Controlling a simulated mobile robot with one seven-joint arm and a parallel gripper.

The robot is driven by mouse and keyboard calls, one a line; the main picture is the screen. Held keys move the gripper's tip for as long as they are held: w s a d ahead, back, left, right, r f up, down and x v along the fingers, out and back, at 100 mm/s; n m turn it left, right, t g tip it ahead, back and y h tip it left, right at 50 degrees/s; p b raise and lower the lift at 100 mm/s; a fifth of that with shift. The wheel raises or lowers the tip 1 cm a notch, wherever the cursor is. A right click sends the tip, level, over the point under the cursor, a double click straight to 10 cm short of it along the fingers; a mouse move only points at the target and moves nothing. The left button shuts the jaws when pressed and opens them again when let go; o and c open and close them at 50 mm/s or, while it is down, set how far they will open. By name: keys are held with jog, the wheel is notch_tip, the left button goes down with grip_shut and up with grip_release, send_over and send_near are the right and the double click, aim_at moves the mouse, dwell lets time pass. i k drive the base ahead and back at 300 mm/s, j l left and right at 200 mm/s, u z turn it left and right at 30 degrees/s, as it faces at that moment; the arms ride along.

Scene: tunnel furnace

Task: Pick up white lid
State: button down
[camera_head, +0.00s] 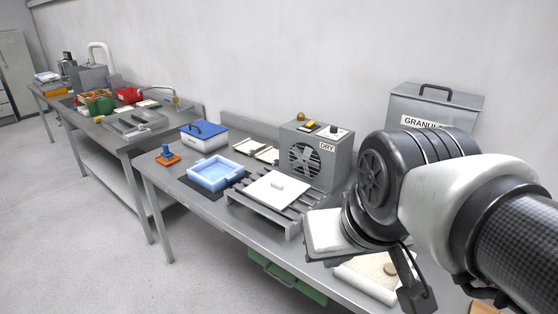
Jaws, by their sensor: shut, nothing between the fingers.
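The white lid (277,188) is a flat square plate with a small raised white handle. It lies flat on a slatted grey metal rack (262,209) on the near bench, in front of the grey dryer box. My arm comes in from the right side of the view. My gripper (416,296) shows partly as dark parts below the wrist at the lower right. It is shut and empty, to the right of the lid and apart from it. The wrist hides part of the bench and of the gripper.
The dryer (316,156) marked DRY stands behind the rack. A light blue tray (216,173), a blue-lidded white box (204,137) and an orange-based tool (167,156) lie left. A grey bin (437,102) stands behind my arm.

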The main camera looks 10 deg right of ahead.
aim_at(277, 189)
jog(key=z, duration=0.25)
jog(key=i+j+z, duration=0.15)
jog(key=z, duration=0.2)
jog(key=j+z, duration=0.35)
jog(key=i+j+z, duration=0.15)
jog(key=z, duration=0.2)
jog(key=i+j+z, duration=0.1)
jog(key=j, duration=0.7)
jog(key=j+z, duration=0.1)
jog(key=j, duration=0.7)
